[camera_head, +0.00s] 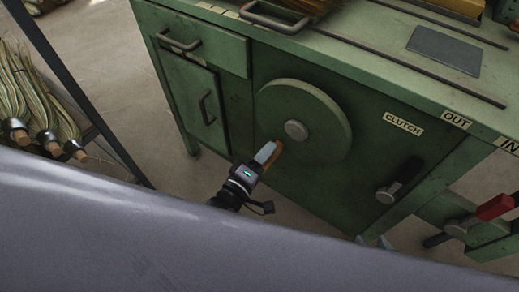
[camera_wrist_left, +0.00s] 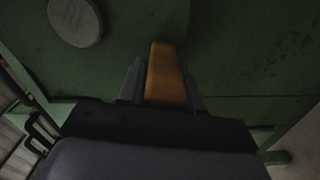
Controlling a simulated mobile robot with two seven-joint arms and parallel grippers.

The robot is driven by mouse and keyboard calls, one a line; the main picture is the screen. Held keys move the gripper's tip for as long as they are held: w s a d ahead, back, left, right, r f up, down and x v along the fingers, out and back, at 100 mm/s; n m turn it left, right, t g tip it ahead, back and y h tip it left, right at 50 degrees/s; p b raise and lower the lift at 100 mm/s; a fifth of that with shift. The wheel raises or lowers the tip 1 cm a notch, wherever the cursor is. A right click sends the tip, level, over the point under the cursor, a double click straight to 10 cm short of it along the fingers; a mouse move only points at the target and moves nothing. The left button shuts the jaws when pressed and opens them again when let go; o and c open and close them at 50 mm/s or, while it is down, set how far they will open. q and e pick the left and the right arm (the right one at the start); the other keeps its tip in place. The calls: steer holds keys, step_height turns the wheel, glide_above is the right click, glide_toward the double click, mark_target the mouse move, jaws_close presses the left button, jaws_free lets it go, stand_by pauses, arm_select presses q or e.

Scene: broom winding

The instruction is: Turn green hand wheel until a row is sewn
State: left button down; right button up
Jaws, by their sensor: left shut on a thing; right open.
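The round green hand wheel (camera_head: 325,110) is on the front of the green machine, with a grey hub (camera_head: 296,130) at its middle. My left gripper (camera_head: 268,153) is at the wheel's lower left edge, shut on the wheel's wooden handle (camera_head: 275,160). In the left wrist view the orange-brown handle (camera_wrist_left: 165,75) stands between the two fingers, and the grey hub (camera_wrist_left: 75,22) shows at upper left. The sewn row cannot be seen.
A black clutch lever (camera_head: 400,180) sits right of the wheel under the CLUTCH label (camera_head: 403,124). A red-handled lever (camera_head: 495,207) is at the lower right. Broom bundles (camera_head: 40,115) lie on a rack at left. My grey body covers the bottom.

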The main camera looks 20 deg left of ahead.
mark_target(288, 151)
arm_select(q)
steer(key=shift+s+d+f+n+b, duration=0.25)
steer(key=shift+d+f+n+b, duration=0.15)
steer(key=shift+n, duration=0.2)
steer(key=shift+s+d+f+n+b, duration=0.2)
steer(key=shift+d+f+n, duration=0.1)
steer(key=shift+d+n, duration=0.25)
steer(key=shift+s+d+f+n+b, duration=0.15)
steer(key=shift+s+d+n+b, duration=0.15)
steer(key=shift+d+n, duration=0.45)
steer(key=shift+a, duration=0.1)
steer(key=c, duration=0.8)
jaws_free()
steer(key=shift+c, duration=0.2)
steer(key=shift+w, duration=0.1)
steer(key=shift+r, duration=0.2)
